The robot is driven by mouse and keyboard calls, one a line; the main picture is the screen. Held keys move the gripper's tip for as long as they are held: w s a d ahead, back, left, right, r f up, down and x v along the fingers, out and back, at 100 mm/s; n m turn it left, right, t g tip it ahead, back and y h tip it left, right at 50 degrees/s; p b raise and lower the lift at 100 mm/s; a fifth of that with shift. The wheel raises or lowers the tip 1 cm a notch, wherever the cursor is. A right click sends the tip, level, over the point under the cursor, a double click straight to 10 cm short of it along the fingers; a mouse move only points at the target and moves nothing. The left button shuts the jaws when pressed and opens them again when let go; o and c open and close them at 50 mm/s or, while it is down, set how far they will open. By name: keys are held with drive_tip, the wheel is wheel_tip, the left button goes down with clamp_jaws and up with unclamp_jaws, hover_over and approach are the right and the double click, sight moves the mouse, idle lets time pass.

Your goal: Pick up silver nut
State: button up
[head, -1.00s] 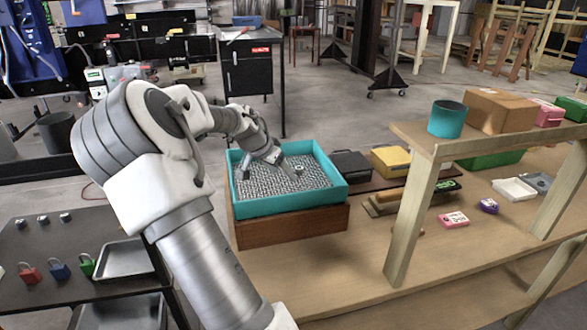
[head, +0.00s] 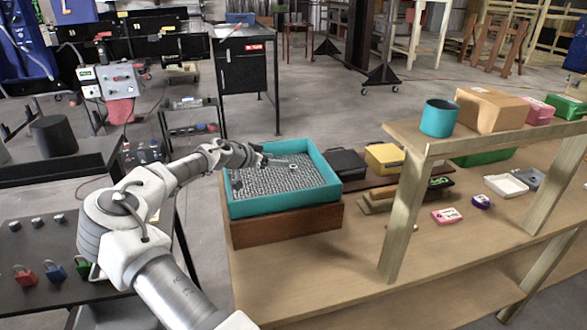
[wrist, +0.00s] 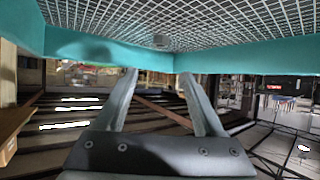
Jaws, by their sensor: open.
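A small silver nut (head: 293,166) lies on the grey mesh-like floor of the teal tray (head: 334,190), toward its back.
The tray stands on a brown wooden block (head: 290,226) on the workbench. A black box (head: 347,164) and a yellow box (head: 384,157) stand to its right. A raised wooden shelf (head: 400,210) is farther right. Small padlocks (head: 55,270) and silver pieces (head: 38,221) sit on the left table.

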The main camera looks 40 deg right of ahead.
sight(292, 167)
drive_tip(key=shift+f, duration=0.9)
drive_tip(key=shift+d+f, duration=0.25)
drive_tip(key=shift+f, duration=0.1)
drive_tip(key=shift+p+x, duration=0.55)
drive_tip(key=shift+x, duration=3)
clamp_jaws()
